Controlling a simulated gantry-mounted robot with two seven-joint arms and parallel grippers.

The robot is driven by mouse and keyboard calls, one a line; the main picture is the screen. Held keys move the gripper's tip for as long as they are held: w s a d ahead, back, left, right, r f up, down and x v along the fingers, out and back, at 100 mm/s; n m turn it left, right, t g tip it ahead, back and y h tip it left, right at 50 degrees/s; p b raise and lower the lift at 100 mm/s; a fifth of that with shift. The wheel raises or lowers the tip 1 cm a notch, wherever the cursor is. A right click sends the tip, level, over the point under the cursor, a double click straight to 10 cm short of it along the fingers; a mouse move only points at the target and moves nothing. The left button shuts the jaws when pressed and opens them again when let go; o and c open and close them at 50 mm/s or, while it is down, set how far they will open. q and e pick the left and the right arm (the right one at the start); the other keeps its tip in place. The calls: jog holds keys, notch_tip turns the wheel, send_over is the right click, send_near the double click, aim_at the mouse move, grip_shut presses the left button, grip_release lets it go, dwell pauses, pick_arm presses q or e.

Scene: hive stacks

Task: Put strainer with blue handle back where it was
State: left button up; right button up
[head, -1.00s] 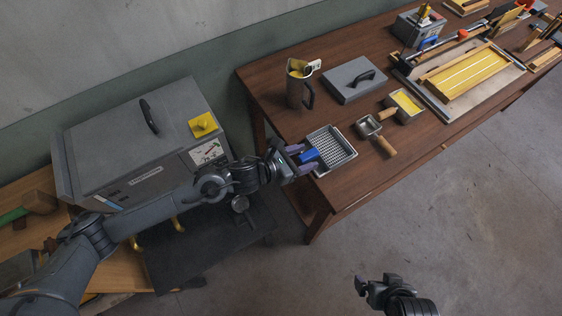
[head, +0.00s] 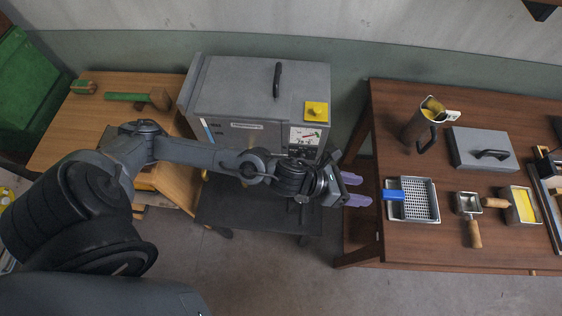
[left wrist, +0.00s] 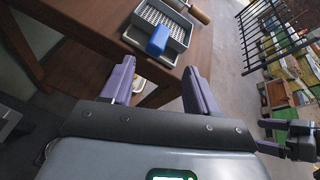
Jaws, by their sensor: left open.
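The strainer (head: 420,203), a perforated metal tray with a blue handle (head: 393,194), is at the left edge of the dark wooden table. It seems to sit in a shallow metal pan; its handle points left over the edge. The strainer (left wrist: 168,22) and blue handle (left wrist: 158,41) also show ahead of the fingers in the left wrist view. My left gripper (head: 361,190) is open and empty, with purple fingers pointing at the handle and a gap between. Its fingers (left wrist: 160,72) are spread in the wrist view.
A small square scoop (head: 467,203), yellow-filled container (head: 523,205), grey jug (head: 421,125) and lidded grey box (head: 482,150) stand near the strainer. A large grey machine (head: 240,105) with a dark front shelf (head: 260,212) stands left. A gap separates it from the table.

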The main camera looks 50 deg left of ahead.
pick_arm(q)
jog(key=s+a+f+m+g+y, duration=0.2)
jog(key=s+m, duration=0.4)
jog(key=m, duration=0.5)
jog(key=s+a+f+m+g+y, duration=0.2)
jog(key=s+a+m, duration=0.3)
jog(key=m, duration=0.7)
jog(key=s+a+f+m+g+y, duration=0.3)
jog(key=s+m, duration=0.5)
jog(key=m, duration=0.3)
jog(key=shift+a+f+y, duration=0.5)
jog(key=shift+a+f, duration=0.15)
jog(key=shift+a, duration=0.05)
jog(key=shift+r, duration=0.15)
notch_tip(320, 180, up, 34)
jog(key=p, duration=3.4)
jog(key=shift+r+p, duration=0.15)
jog(key=shift+p, duration=0.15)
jog(key=shift+w, duration=0.1)
